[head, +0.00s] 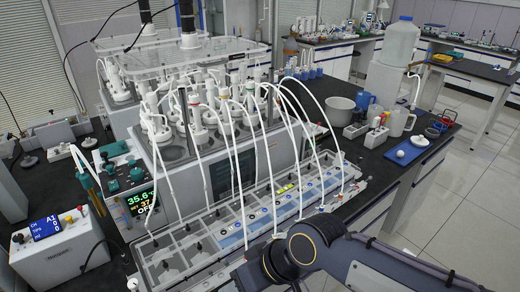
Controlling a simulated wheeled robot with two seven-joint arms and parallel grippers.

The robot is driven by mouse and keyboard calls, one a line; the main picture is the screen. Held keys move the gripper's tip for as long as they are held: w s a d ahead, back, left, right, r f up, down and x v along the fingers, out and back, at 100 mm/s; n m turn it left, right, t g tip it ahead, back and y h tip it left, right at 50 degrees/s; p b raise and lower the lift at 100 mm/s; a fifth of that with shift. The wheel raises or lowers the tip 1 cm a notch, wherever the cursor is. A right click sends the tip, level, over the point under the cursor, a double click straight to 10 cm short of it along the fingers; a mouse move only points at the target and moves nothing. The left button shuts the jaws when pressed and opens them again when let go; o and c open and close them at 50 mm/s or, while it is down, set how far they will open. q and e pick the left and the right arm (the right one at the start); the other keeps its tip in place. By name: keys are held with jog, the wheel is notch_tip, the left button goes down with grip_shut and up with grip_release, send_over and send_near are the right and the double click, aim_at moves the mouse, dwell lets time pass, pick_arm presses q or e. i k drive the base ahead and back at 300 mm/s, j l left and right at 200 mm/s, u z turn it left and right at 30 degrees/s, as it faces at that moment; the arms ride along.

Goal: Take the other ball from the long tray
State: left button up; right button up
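A long grey tray (207,243) with many compartments runs along the front of the reactor unit, with small black, blue and yellow parts in it. I cannot make out a ball in it, and my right arm covers part of its front edge. My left gripper is not in view.
The reactor unit (222,165) with white tubes arching over the long tray fills the middle. A white bowl (340,110), a blue jug (365,101), a pale jug (399,122) and a large water container (400,42) stand to the right. A control box (60,248) stands left.

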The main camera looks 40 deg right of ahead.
aim_at(401, 154)
jog(key=z, duration=2.6)
jog(key=i+u, duration=0.1)
jog(key=u, duration=0.3)
jog(key=l+u, duration=0.1)
jog(key=u, duration=0.3)
jog(key=i+l+u, duration=0.1)
jog(key=u, duration=0.3)
jog(key=i+l+u, duration=0.25)
jog(key=l, duration=0.15)
jog(key=l+u, duration=0.2)
jog(key=l, duration=0.25)
jog(key=i+l+u, duration=0.25)
jog(key=l, duration=0.2)
jog(key=l+u, duration=0.25)
jog(key=l, duration=0.2)
jog(key=i+l, duration=0.1)
jog(key=l, duration=1.45)
jog(key=i+l+u, duration=0.15)
jog(key=l, duration=1.35)
